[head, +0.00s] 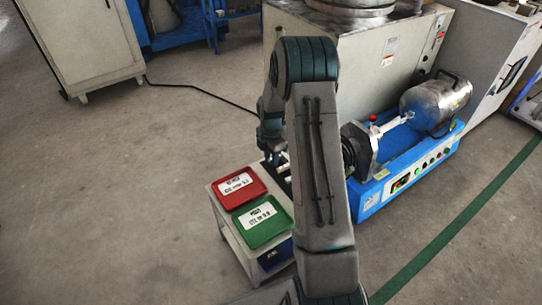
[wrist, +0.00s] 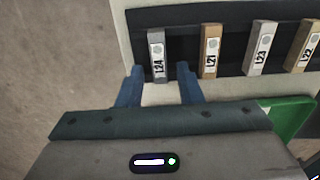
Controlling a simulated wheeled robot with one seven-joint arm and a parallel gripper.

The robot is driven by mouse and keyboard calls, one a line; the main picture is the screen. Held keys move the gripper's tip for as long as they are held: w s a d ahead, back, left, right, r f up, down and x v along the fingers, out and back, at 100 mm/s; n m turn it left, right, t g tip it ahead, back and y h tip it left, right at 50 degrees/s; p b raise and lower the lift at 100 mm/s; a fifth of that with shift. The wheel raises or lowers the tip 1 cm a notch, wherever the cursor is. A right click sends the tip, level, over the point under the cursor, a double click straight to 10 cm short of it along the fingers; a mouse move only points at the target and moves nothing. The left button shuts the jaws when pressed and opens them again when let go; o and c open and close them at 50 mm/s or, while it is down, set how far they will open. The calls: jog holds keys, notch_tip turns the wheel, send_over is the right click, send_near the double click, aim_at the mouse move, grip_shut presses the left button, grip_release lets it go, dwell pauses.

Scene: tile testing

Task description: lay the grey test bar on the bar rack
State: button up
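The bar rack (wrist: 190,18) is a long black holder in the wrist view. Several labelled bars lie in it in a row: a grey bar marked L24 (wrist: 157,50), a brown one marked L21 (wrist: 210,52), a light grey one marked L23 (wrist: 261,48) and a tan one marked L22 (wrist: 303,45). My gripper (wrist: 160,72) is open, its blue fingers apart on either side of the near end of L24, with gaps visible. In the head view my gripper (head: 273,158) is over the far end of a small table; my arm hides most of the rack.
The small white table (head: 228,232) carries a red tray (head: 240,187) and a green tray (head: 264,221). A blue-based testing machine (head: 405,165) stands close on the right, behind my arm. Open concrete floor lies to the left.

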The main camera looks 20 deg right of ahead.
notch_tip(320, 180, up, 12)
jog(key=p, duration=0.4)
jog(key=s+a+r+m, duration=0.7)
jog(key=s+r+m, duration=0.2)
jog(key=s+r, duration=0.2)
jog(key=s+a+r+m, duration=0.1)
jog(key=s+a+m, duration=0.1)
jog(key=s+m, duration=0.3)
jog(key=s+a+r+m+t, duration=0.1)
jog(key=s+a+m, duration=0.2)
jog(key=s, duration=0.9)
jog(key=m, duration=0.3)
jog(key=shift+s+r, duration=0.15)
jog(key=shift+r, duration=0.2)
